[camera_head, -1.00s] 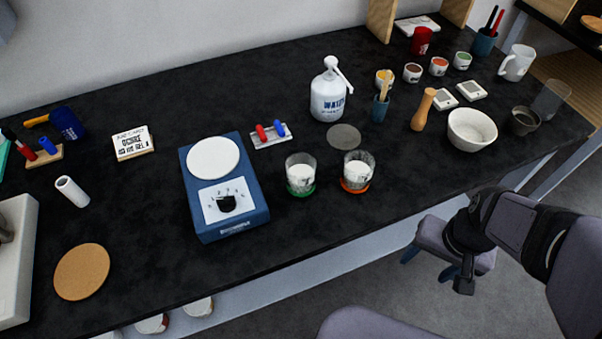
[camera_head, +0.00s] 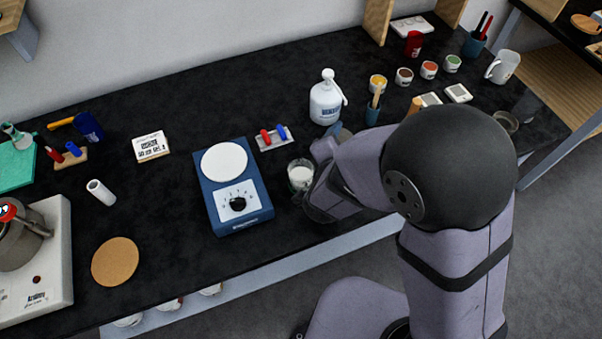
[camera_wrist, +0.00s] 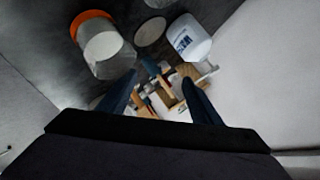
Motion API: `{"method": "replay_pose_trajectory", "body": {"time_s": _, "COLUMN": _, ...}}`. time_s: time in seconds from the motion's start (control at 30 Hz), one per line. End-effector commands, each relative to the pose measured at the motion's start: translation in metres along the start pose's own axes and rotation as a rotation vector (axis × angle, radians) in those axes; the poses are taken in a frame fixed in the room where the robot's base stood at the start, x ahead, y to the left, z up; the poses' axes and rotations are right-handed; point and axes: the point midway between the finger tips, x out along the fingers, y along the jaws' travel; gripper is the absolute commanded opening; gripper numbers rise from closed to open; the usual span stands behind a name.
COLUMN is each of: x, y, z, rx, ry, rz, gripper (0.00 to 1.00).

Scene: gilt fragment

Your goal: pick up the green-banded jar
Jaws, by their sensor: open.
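The green-banded jar, a clear glass with pale contents (camera_head: 299,174), stands on the black bench just right of the blue scale. Its lower right side is partly covered by my arm in the head view, and its green band is hard to make out there. My gripper is open and empty; in the wrist view its two dark fingers (camera_wrist: 160,78) stand apart. In the head view its tips are mostly hidden by my arm, close to the jar's right side. The wrist view shows an orange-banded jar (camera_wrist: 100,42) at upper left; I cannot pick out the green-banded jar there.
The blue scale (camera_head: 255,213) stands close left of the jar. A white wash bottle (camera_head: 325,102) and a rack with red and blue pieces (camera_head: 275,138) stand behind. A grey disc (camera_wrist: 150,32) lies near the orange-banded jar. Bare bench lies in front of the scale.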

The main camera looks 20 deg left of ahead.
Motion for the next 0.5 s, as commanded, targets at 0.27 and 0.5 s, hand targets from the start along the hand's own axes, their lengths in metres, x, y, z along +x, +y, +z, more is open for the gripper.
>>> {"method": "replay_pose_trajectory", "body": {"time_s": 0.27, "x": -0.025, "y": -0.001, "z": 0.046, "rx": -0.341, "ry": 0.179, "rz": -0.166, "gripper": 0.58}}
{"method": "replay_pose_trajectory", "body": {"time_s": 0.5, "x": -0.051, "y": 0.017, "z": 0.085, "rx": -0.629, "ry": 0.300, "rz": -0.322, "gripper": 0.58}}
